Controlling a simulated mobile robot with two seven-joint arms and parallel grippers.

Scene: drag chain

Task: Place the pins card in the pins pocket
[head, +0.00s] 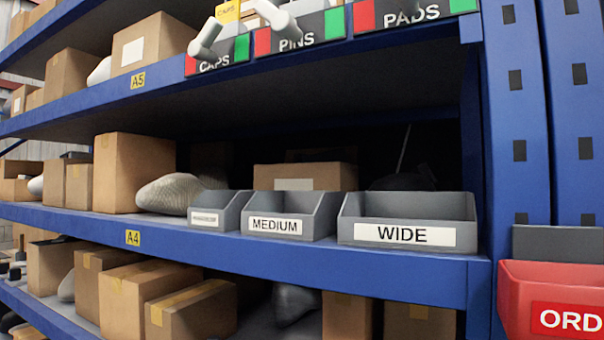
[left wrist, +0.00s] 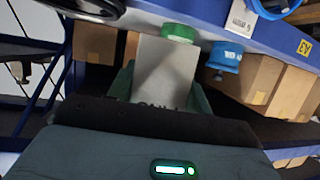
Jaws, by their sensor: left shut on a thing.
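The pins pocket (head: 297,43) is on the upper shelf's front edge in the head view, with a dark PINS label between a red and a green patch. It stands between the CAPS pocket (head: 216,64) and the PADS pocket (head: 411,16); the tops of the pockets are partly cut off. In the left wrist view my left gripper (left wrist: 163,92) is shut on a pale grey card (left wrist: 165,65). The card's lettering is partly hidden at the gripper, so I cannot read it fully. My right gripper is in neither view.
Pale rounded pieces (head: 205,38) stick out in front of the CAPS and PINS pockets. Grey bins, including the WIDE bin (head: 405,214), stand on the shelf below. A blue upright (head: 519,120) and red bin (head: 548,290) are at right. A green round piece (left wrist: 180,33) is by the card.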

